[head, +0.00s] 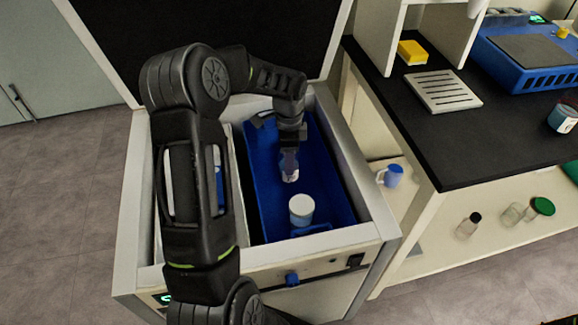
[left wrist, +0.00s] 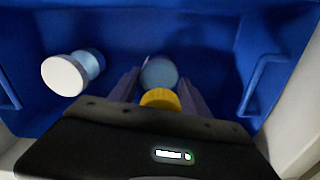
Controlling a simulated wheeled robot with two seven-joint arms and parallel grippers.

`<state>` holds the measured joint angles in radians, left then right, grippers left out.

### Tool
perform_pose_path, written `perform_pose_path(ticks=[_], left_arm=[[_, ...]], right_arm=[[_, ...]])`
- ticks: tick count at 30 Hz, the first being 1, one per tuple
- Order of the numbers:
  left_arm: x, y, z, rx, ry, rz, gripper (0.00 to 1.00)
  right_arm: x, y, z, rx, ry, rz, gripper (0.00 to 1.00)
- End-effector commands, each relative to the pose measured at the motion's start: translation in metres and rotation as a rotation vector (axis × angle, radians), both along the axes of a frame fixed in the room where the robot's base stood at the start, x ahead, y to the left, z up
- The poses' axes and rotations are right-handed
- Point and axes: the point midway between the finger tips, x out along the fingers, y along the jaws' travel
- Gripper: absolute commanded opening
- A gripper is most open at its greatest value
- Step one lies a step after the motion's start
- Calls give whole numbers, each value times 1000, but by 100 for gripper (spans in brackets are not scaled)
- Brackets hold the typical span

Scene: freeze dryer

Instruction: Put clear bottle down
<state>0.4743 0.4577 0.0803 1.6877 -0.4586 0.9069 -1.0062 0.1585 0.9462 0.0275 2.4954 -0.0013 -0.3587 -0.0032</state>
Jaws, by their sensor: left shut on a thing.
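My left gripper (head: 289,162) reaches down into the blue tub (head: 335,190) inside the open freeze dryer. It is shut on the clear bottle (head: 290,176), which is small and mostly hidden by the fingers in the head view. In the left wrist view the bottle's yellow cap (left wrist: 160,98) and pale bluish body (left wrist: 160,73) sit between the two fingers (left wrist: 161,90). The tub floor is below the bottle; I cannot tell whether they touch. My right gripper is not in view.
A white-lidded jar (head: 302,207) stands in the tub near its front end, beside the held bottle; it also shows in the left wrist view (left wrist: 68,74). The tub's walls and handles (left wrist: 262,82) surround the gripper. The raised lid (head: 210,35) stands behind; a black-topped bench (head: 440,140) is at right.

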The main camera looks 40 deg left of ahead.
Motion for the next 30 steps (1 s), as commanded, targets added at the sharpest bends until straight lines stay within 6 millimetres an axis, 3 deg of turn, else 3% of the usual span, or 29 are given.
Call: perform_pose_path(ticks=[9, 21, 22, 30], left_arm=[[0, -1, -36, -1, 2, 0, 7], [0, 0, -40, 0, 0, 0, 7], [0, 0, -41, -1, 1, 0, 56], [0, 0, -40, 0, 0, 0, 77]], right_arm=[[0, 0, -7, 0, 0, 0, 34], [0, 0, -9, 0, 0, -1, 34], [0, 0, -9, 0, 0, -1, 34], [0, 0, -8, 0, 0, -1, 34]])
